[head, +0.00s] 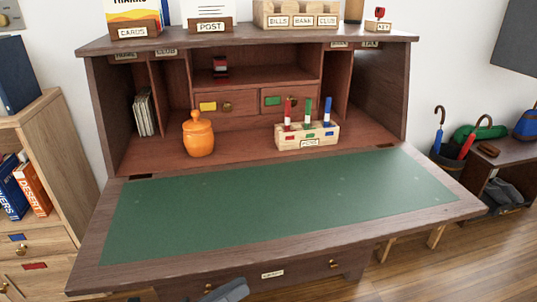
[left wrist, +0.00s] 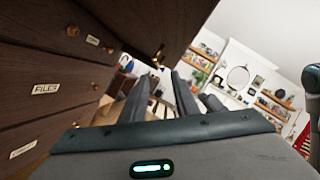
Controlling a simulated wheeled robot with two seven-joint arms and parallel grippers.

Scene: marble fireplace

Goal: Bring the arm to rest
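My left gripper (head: 228,291) shows only in part at the bottom edge of the head view, low in front of the desk. In the left wrist view its two grey fingers (left wrist: 160,84) stand apart with a gap between them and nothing held. The wooden desk (head: 90,278) with a green writing mat (head: 260,205) fills the head view. In the left wrist view, dark drawer fronts (left wrist: 45,65), one labelled FILES, are close on the left of the gripper. My right gripper is not in view.
On the desk stand an orange jar (head: 198,135) and a pen holder (head: 308,136) with three coloured pens. A bookshelf (head: 55,150) is at the left. A low bench (head: 495,165) with bags and umbrellas is at the right. The green mat is clear.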

